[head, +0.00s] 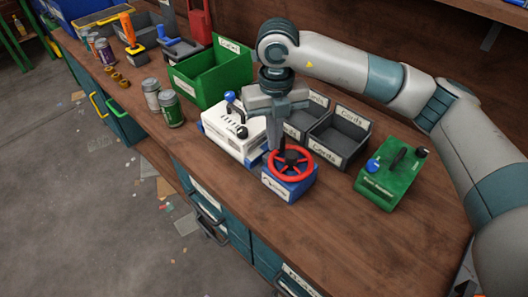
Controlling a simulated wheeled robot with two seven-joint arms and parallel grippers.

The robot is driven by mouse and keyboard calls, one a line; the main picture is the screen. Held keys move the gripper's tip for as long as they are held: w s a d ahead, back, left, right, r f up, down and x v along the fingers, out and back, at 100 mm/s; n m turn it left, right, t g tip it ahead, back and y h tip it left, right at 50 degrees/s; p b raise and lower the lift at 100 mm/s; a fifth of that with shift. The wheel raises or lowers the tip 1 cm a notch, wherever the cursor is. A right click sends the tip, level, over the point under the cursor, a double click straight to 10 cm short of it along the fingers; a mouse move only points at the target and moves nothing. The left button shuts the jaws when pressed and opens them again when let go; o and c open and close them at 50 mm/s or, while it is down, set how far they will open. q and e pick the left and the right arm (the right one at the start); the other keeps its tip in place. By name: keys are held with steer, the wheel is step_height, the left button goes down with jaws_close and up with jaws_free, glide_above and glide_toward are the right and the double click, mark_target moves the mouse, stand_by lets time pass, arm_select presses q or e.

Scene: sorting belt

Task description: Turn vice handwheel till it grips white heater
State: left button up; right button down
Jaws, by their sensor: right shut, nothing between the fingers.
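The white heater (224,133) sits on the bench in a blue vice (287,188), left of the vice's red handwheel (303,172). I cannot tell whether the vice jaws touch the heater. The handwheel lies on top of the vice's blue front block. My right gripper (273,146) points down at the handwheel's left edge, close to the heater's right side. Its fingers are shut with nothing between them, and I cannot tell whether they touch the rim. My left gripper is not in view.
Grey bins labelled Cords (340,138) stand behind the vice. A green device (393,178) with knobs is at the right. A green bin (213,75) and cans (171,109) stand at the left. Bare bench lies in front of the green device.

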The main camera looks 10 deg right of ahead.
step_height(320, 180, up, 7)
steer(key=p, duration=0.2)
steer(key=shift+p, duration=0.35)
stand_by(0.7)
